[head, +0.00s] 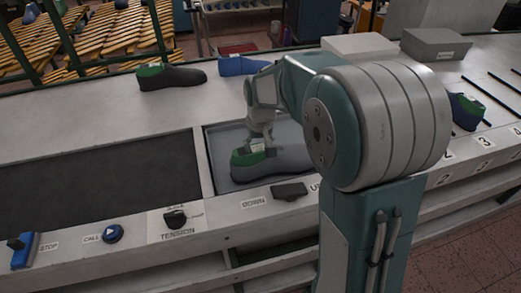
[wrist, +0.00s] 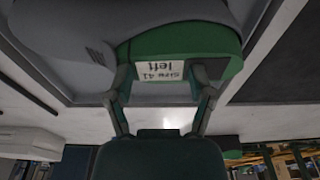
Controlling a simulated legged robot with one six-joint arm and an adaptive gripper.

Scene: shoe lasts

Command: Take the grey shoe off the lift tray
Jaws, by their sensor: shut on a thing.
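The grey shoe (head: 288,161) has a green heel part and sits at the lift tray (head: 222,187), a shallow recess in the bench. In the head view I cannot tell whether its sole touches the tray floor. My gripper (head: 258,144) reaches down onto the heel end, with its fingers shut on the shoe. In the wrist view the shoe (wrist: 75,35) appears upside down, with a white label reading "size 41 left" on the green heel. My gripper's fingers (wrist: 163,85) stand on either side of that label. My arm hides part of the tray's right side.
A dark grey shoe (head: 172,77) and a blue shoe (head: 243,65) stand at the bench's back. A dark belt (head: 95,185) lies left of the tray. A DOWN switch (head: 289,191), TENSION knob (head: 175,219) and CALL button (head: 113,234) line the front. Boxes (head: 436,45) stand back right.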

